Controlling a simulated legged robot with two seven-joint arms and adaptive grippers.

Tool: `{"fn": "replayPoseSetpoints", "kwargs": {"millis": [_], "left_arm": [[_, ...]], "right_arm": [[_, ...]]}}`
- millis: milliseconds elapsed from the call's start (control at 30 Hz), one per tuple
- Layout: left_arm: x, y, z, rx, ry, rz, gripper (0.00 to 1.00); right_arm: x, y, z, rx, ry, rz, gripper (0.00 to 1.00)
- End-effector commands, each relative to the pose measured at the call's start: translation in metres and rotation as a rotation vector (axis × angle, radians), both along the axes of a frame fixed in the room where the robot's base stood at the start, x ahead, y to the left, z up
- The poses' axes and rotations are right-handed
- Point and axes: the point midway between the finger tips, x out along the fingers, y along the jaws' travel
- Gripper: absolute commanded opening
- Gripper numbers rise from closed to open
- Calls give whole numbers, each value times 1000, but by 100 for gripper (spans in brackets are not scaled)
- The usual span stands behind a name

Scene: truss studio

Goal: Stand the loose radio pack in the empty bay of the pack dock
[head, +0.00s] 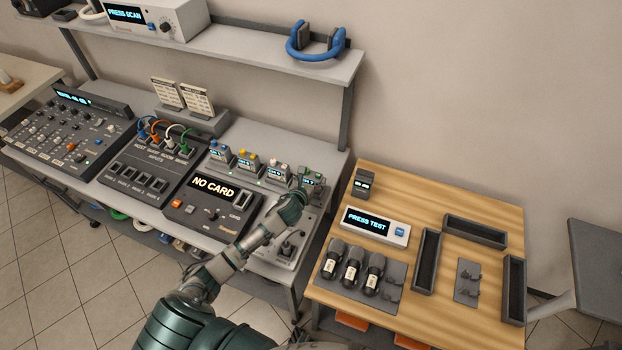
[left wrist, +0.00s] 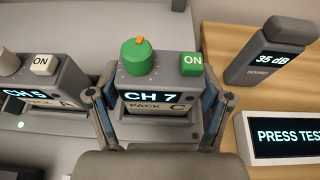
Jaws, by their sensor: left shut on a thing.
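The radio pack with a green knob and green ON button (left wrist: 155,80) reads CH 7, PACK C in the left wrist view. It also shows at the right end of the row in the head view (head: 313,181). My left gripper (left wrist: 160,118) is shut on it, one finger on each side. The pack looks upright. The neighbouring CH 5 pack (left wrist: 45,85) stands to its left. The pack dock (head: 262,180) holds a row of packs with coloured knobs on the grey bench. The pack's base is hidden, so I cannot tell if it is seated. My right gripper is not in view.
A NO CARD console (head: 213,201) and a joystick unit (head: 287,243) lie in front of the row. To the right, a wooden table (head: 420,190) bears a PRESS TEST box (head: 375,226), a sound meter (head: 363,184), microphones (head: 352,267) and dark trays (head: 475,231). A shelf (head: 270,50) overhangs the bench.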

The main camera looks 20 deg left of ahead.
Motion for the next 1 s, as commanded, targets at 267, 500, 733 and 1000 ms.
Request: {"fn": "replayPoseSetpoints", "kwargs": {"millis": [267, 500, 733, 1000], "left_arm": [[0, 0, -3, 1, -1, 1, 12], [0, 1, -8, 2, -2, 0, 12], [0, 1, -9, 1, -2, 1, 89], [0, 1, -10, 2, 1, 1, 89]], "right_arm": [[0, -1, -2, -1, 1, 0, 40], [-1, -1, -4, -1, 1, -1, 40], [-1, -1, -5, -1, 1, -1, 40], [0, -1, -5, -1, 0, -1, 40]]}}
